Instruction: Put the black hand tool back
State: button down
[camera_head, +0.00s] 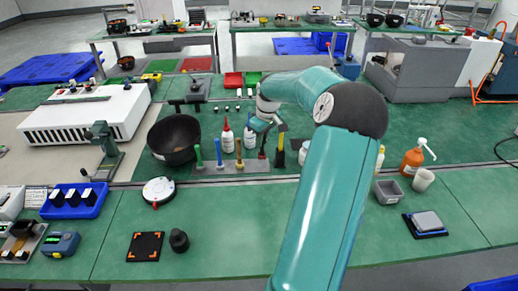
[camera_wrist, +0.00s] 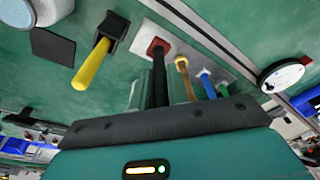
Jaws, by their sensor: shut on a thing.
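My gripper (camera_head: 262,126) is shut on the black hand tool (camera_wrist: 160,84), with one teal finger on each side of its black handle in the wrist view. The tool has a reddish square part at its far end, over the pale rack plate (camera_wrist: 200,54). In the head view the black tool (camera_head: 262,146) is upright at the right part of the grey rack plate (camera_head: 222,172). I cannot tell whether it is seated in the plate or just above it. Blue (camera_wrist: 206,82) and brown-yellow (camera_wrist: 183,72) handles stand close beside it.
A yellow-handled tool with a black base (camera_head: 280,152) stands just right of the black tool. A black bowl (camera_head: 173,138) is left of the rack, and red-capped white bottles (camera_head: 228,138) stand behind it. The green bench front (camera_head: 235,235) has free room.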

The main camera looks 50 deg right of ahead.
jog(key=shift+w+d+f, duration=0.3)
jog(key=shift+w+f, duration=0.15)
jog(key=shift+f, duration=0.65)
jog(key=shift+w+d+f, duration=0.3)
jog(key=shift+w+f, duration=0.1)
jog(key=shift+f, duration=0.75)
jog(key=shift+w+d+f, duration=0.3)
jog(key=shift+w+f, duration=0.15)
jog(key=shift+f, duration=0.65)
jog(key=c, duration=1.3)
grip_release()
jog(key=shift+f, duration=0.15)
jog(key=shift+c, duration=0.2)
